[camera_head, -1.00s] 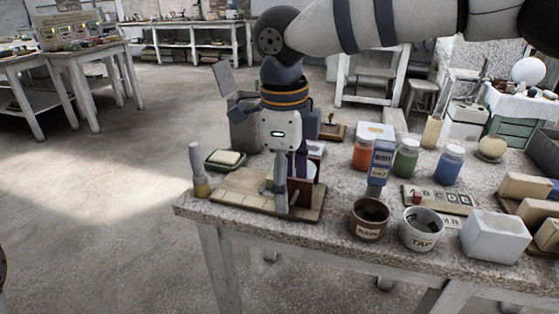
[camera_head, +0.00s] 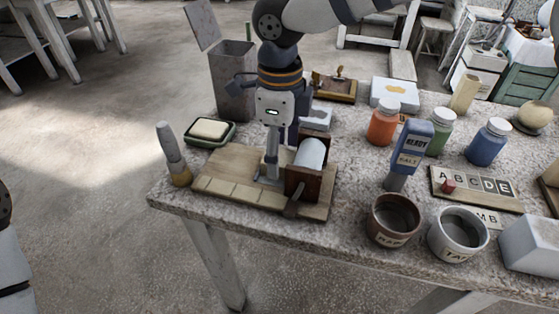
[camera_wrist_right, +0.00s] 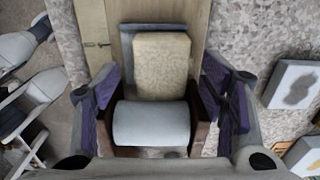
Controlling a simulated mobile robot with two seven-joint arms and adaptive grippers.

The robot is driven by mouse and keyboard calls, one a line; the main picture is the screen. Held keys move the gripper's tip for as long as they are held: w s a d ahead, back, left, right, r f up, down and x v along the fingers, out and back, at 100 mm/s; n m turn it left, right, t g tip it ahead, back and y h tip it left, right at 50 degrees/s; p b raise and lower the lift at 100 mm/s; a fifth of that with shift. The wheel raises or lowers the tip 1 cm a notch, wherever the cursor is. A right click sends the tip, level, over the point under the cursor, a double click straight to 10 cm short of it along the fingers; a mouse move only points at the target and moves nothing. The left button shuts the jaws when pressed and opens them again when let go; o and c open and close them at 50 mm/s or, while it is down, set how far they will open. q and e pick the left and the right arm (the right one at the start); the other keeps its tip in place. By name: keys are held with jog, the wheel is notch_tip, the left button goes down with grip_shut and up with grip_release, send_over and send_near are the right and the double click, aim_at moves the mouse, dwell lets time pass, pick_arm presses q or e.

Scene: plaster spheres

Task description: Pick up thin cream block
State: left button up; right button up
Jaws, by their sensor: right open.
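A cream, speckled flat block (camera_wrist_right: 160,65) lies on a grey-blue plate in the right wrist view, beside a white roller (camera_wrist_right: 152,123) in a brown frame. My right gripper (camera_head: 268,178) is open over the wooden board (camera_head: 228,165). In the right wrist view its purple-padded fingers (camera_wrist_right: 165,95) are on both sides of the roller and block, and I see no grip on either. In the head view the gripper hides most or all of this block, while the grey plate (camera_head: 262,183) and the roller (camera_head: 310,153) show. My left gripper is not in view.
A green dish (camera_head: 190,141) with a cream bar (camera_head: 211,128) and a standing brush (camera_head: 172,155) are left of the board. A grey bin (camera_head: 232,85) stands behind.

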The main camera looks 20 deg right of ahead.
notch_tip(320, 180, down, 2)
jog(key=shift+f, duration=0.1)
jog(key=shift+w, duration=0.1)
jog(key=c, duration=1.4)
jog(key=shift+r, duration=0.2)
jog(key=shift+c, duration=0.2)
